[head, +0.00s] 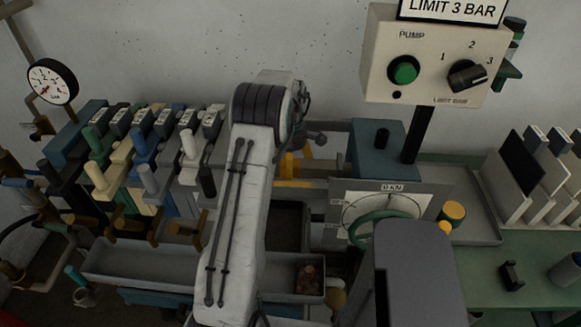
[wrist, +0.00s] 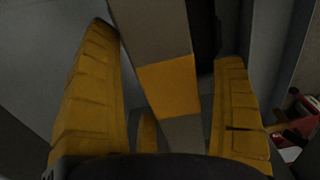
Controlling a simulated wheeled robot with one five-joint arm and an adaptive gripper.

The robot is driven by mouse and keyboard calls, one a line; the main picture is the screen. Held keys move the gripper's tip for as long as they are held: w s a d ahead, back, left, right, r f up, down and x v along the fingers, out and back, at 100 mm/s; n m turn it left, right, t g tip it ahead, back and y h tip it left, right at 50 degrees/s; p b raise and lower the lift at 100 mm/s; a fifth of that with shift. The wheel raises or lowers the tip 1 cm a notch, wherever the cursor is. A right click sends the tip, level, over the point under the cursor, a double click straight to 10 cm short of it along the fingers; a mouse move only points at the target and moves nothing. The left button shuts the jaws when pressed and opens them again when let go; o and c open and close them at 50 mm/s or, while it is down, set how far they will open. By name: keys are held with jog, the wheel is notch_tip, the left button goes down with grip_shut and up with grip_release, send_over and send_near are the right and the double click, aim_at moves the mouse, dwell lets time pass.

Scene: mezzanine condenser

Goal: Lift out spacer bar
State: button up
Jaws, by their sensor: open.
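In the wrist view a grey bar with a yellow band, which looks like the spacer bar (wrist: 168,88), runs between the two yellow fingers of my gripper (wrist: 166,45). The fingers are apart, with a visible gap on each side of the bar. In the head view my white arm hides most of my gripper and the bar. Small yellow parts show just right of the arm; I cannot tell finger from band there. A grey bar with a yellow patch (head: 300,184) lies there, left of the dial gauge (head: 380,212).
A row of levers (head: 150,150) stands to the left. A grey trough (head: 140,268) lies below, with a brown lump (head: 310,277) at its right end. A pump control box (head: 435,62) stands upper right. A green bench (head: 525,250) lies at right.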

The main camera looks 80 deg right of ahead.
jog(key=shift+c, duration=0.3)
jog(key=c, duration=1.2)
jog(key=shift+r, duration=0.1)
jog(key=shift+c, duration=0.6)
